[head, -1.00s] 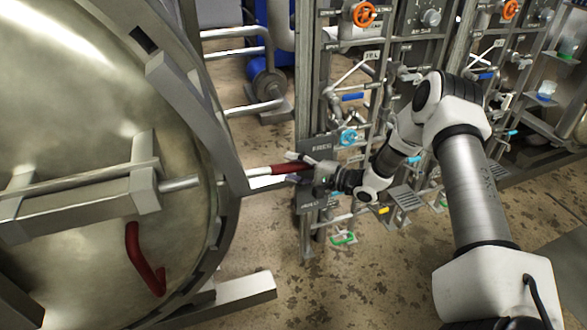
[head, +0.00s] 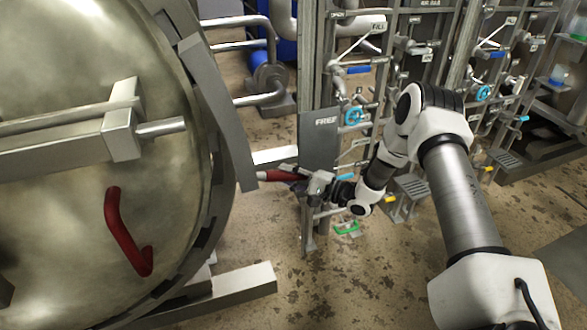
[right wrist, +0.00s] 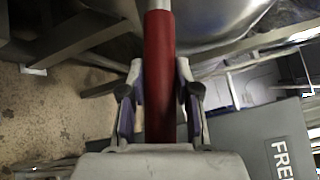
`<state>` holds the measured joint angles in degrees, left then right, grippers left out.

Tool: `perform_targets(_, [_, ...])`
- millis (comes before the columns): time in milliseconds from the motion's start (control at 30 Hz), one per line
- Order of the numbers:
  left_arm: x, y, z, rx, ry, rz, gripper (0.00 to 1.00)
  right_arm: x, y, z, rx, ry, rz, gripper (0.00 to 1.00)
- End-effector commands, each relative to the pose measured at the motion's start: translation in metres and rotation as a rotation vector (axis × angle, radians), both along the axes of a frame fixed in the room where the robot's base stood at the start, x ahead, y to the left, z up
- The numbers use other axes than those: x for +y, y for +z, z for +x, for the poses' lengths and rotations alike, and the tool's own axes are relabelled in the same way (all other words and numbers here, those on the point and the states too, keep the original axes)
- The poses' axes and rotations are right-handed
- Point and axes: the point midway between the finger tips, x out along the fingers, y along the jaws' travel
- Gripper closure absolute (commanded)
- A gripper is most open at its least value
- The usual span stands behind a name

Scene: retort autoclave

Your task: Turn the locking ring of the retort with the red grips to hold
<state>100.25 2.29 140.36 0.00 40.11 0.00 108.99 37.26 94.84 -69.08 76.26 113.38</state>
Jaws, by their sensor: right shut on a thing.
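The retort's large round metal door (head: 60,220) fills the left of the head view. The grey locking ring (head: 217,112) runs around its edge. A bar with a red grip (head: 275,176) sticks out from the ring to the right. My right gripper (head: 292,176) is shut around this grip. In the right wrist view, the red grip (right wrist: 159,60) runs between the two fingers of my right gripper (right wrist: 160,100). A bent red handle (head: 122,235) is on the door's face. My left gripper is not in view.
A grey plate marked FREE (head: 320,140) stands on a post just behind my right gripper. Pipe racks with valves (head: 352,115) fill the back right. A grey beam (head: 235,290) lies low by the door. The floor (head: 340,285) in front is clear.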

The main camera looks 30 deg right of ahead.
Motion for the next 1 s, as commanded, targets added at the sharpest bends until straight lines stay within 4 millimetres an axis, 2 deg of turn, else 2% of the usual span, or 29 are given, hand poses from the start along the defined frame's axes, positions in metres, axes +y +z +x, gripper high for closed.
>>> perform_targets(33, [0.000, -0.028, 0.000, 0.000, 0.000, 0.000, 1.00, 0.005, -0.028, 0.001, -0.002, 0.005, 0.013, 1.00])
perform_targets(200, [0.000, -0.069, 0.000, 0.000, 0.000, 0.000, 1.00, 0.015, -0.064, 0.005, -0.025, 0.000, 0.065, 1.00])
perform_targets(333, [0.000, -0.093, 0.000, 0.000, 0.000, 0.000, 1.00, 0.023, -0.087, 0.007, -0.036, 0.000, 0.100, 1.00])
perform_targets(500, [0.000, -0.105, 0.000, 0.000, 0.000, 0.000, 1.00, 0.029, -0.099, 0.007, -0.037, 0.000, 0.122, 1.00])
perform_targets(800, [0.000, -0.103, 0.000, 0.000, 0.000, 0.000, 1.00, 0.031, -0.100, 0.006, -0.028, 0.004, 0.125, 1.00])
perform_targets(833, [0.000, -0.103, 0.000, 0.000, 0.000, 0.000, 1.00, 0.031, -0.101, 0.006, -0.028, 0.004, 0.125, 0.65])
perform_targets(900, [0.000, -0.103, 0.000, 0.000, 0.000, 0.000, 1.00, 0.031, -0.101, 0.006, -0.028, 0.004, 0.125, 0.43])
perform_targets(1000, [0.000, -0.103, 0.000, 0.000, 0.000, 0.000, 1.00, 0.030, -0.100, 0.006, -0.030, 0.002, 0.124, 0.43])
